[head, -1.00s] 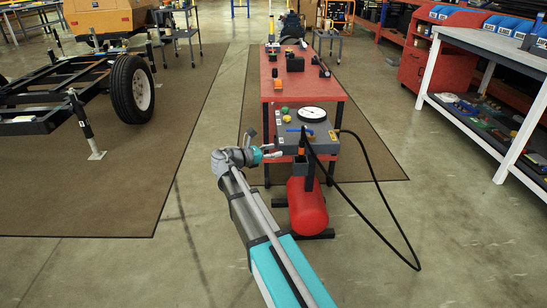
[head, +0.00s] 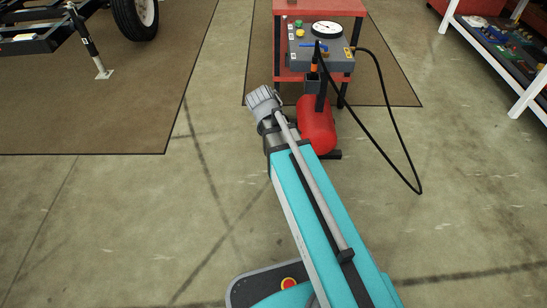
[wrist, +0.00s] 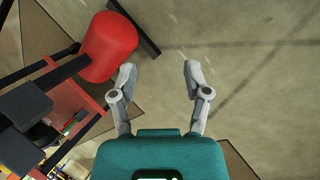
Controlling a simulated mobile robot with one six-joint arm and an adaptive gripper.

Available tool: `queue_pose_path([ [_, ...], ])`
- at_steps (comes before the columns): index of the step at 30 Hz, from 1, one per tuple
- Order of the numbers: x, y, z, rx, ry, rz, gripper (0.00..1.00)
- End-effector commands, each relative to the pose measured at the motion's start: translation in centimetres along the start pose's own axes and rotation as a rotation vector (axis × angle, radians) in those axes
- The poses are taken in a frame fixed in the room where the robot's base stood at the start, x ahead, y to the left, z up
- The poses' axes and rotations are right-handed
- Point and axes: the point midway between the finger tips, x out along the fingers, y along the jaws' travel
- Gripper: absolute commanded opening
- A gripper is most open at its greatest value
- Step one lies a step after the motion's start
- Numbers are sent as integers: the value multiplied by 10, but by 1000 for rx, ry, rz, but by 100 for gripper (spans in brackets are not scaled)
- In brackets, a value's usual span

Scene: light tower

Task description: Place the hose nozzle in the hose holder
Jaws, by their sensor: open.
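In the head view, a black hose (head: 391,118) loops from the right of the grey gauge box (head: 322,58) down to the floor and back up to the box's front. An orange piece (head: 314,68), possibly the hose nozzle, shows there above a dark upright holder-like part (head: 313,83). I cannot tell whether it sits inside that part. My gripper (wrist: 160,73) is open and empty in the wrist view, pointing at the floor beside the red tank.
The red tank (head: 317,124) lies below the gauge box, close to the right of my arm; it also shows in the wrist view (wrist: 108,46). The red table (head: 345,8) stands behind. A white-framed bench (head: 492,62) is at right.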

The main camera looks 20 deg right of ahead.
Motion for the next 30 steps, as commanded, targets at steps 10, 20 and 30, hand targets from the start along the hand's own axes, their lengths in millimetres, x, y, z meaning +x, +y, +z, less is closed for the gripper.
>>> queue_pose_path([
  [10, -9, -77, 28, 431, 73, -374, 62],
  [20, -13, -87, 28, 502, 72, -439, 62],
  [30, -20, -84, 30, 499, 72, -437, 62],
])
